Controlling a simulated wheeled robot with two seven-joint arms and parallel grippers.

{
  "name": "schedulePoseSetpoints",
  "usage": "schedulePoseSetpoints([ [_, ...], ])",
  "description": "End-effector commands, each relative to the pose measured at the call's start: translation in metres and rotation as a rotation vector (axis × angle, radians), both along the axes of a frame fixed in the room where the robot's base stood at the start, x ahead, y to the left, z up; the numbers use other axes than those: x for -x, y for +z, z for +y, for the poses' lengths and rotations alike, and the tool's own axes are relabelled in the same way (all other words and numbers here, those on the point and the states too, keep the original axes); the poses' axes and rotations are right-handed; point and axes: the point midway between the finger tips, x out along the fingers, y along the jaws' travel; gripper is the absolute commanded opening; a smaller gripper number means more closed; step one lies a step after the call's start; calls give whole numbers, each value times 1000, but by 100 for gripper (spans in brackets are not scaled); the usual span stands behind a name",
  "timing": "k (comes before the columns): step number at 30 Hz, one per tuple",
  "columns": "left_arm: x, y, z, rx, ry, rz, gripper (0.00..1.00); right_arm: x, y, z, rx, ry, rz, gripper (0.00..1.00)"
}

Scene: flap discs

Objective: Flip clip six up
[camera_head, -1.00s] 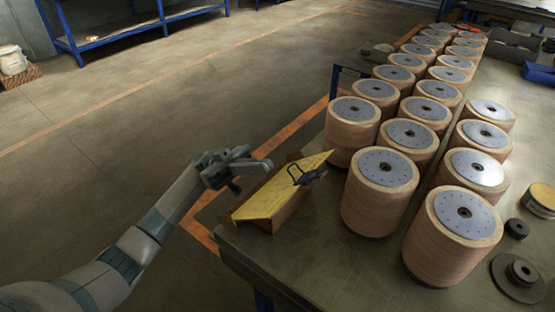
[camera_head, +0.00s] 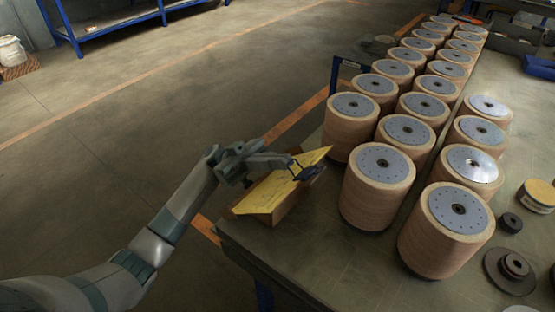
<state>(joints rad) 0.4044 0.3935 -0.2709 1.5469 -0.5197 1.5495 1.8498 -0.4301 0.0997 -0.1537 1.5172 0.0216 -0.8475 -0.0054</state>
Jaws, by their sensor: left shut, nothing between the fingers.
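A yellow clipboard (camera_head: 272,196) leans tilted on a brown support at the near left corner of the table. Its dark clip (camera_head: 304,170) is at the board's upper right edge. The clip's wire lever is partly hidden by my gripper. My left gripper (camera_head: 287,162) is shut with nothing held, over the upper part of the board, its tip close to the clip. I cannot tell whether it touches the clip. No number shows on the clip. My right gripper is not in view.
Several tall stacks of flap discs (camera_head: 378,187) stand in rows right of the clipboard. Dark round discs (camera_head: 510,269) and a yellow tin (camera_head: 538,196) lie at the right. The table's front (camera_head: 330,260) is clear. A blue rack (camera_head: 110,22) stands far left.

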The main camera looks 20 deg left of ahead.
Motion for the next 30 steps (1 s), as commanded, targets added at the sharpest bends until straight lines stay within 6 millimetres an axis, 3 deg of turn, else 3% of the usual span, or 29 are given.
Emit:
schedulePoseSetpoints([
  [8,0,3,1,-22,1,-8,0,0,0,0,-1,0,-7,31],
  [15,0,4,1,-49,0,-18,0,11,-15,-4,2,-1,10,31],
  [23,-1,7,2,-74,1,-26,0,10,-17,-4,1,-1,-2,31],
  [30,-1,9,2,-100,1,-37,0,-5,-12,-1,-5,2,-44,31],
])
